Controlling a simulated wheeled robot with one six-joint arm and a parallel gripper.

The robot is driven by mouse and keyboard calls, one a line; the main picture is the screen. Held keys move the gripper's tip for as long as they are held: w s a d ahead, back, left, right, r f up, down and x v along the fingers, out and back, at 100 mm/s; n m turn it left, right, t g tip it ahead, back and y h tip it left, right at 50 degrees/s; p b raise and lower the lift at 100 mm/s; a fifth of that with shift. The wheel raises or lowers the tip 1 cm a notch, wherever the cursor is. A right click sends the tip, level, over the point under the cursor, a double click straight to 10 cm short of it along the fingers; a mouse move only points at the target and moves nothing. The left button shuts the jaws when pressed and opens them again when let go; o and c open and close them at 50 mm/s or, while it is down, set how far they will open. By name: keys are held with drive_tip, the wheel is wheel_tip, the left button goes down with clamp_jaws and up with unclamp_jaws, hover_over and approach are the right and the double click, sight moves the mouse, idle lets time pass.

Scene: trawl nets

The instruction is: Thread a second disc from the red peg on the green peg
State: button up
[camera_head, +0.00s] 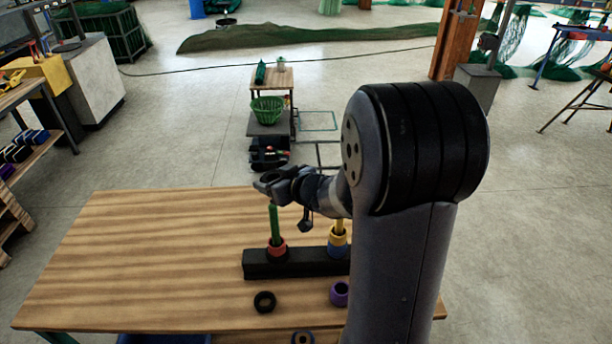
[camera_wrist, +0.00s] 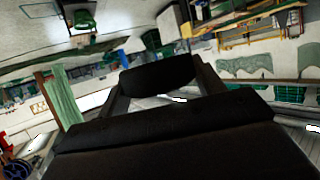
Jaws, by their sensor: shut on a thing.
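The green peg (camera_head: 274,224) stands upright on a black base (camera_head: 262,268), with a red disc (camera_head: 277,250) around its foot. My gripper (camera_head: 272,186) is above and slightly behind the green peg's tip in the head view, apart from it. It is shut on a dark disc, which shows as a black rounded shape (camera_wrist: 157,76) between the fingers in the wrist view. To the right, a yellow peg (camera_head: 339,226) carries a yellow disc (camera_head: 337,238) above a blue one (camera_head: 337,250). No red peg shows; my arm hides the right end of the base.
On the wooden table (camera_head: 150,250), a black ring (camera_head: 265,301) and a purple ring (camera_head: 340,293) lie before the base. Another dark ring (camera_head: 303,338) is at the front edge. The table's left half is clear. A small cart with a green basket (camera_head: 267,109) stands beyond.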

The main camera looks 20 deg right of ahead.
drive_tip(key=shift+w+a, duration=0.15)
drive_tip(key=shift+a, duration=0.5)
drive_tip(key=shift+d+f+b, duration=0.1)
drive_tip(key=shift+f+b, duration=3.7)
drive_tip(key=o, duration=1.1)
drive_tip(key=p+v, duration=0.1)
drive_tip(key=v, duration=1)
drive_tip(key=shift+p, duration=0.35)
